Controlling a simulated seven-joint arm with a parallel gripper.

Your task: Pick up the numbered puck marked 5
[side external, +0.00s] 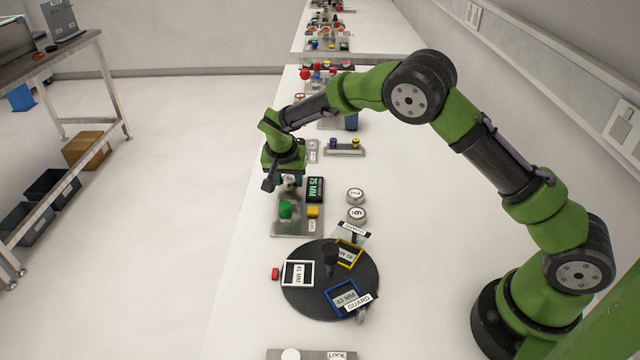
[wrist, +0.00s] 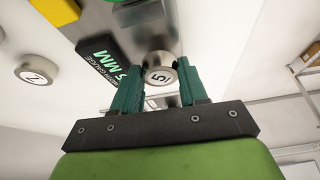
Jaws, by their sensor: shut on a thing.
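In the side external view my gripper (side external: 289,181) points down over the far end of a grey panel, left of the black 75 MM gauge display (side external: 315,189). The puck is mostly hidden by the fingers there. I cannot tell whether it is clear of the panel.
Two more pucks, one marked 2 (side external: 355,195) and one that reads 6 or 9 (side external: 356,214), lie right of the panel. A green knob (side external: 286,209) and yellow block (side external: 313,211) stand on it. A dark turntable (side external: 318,308) with coloured frames sits nearer the camera.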

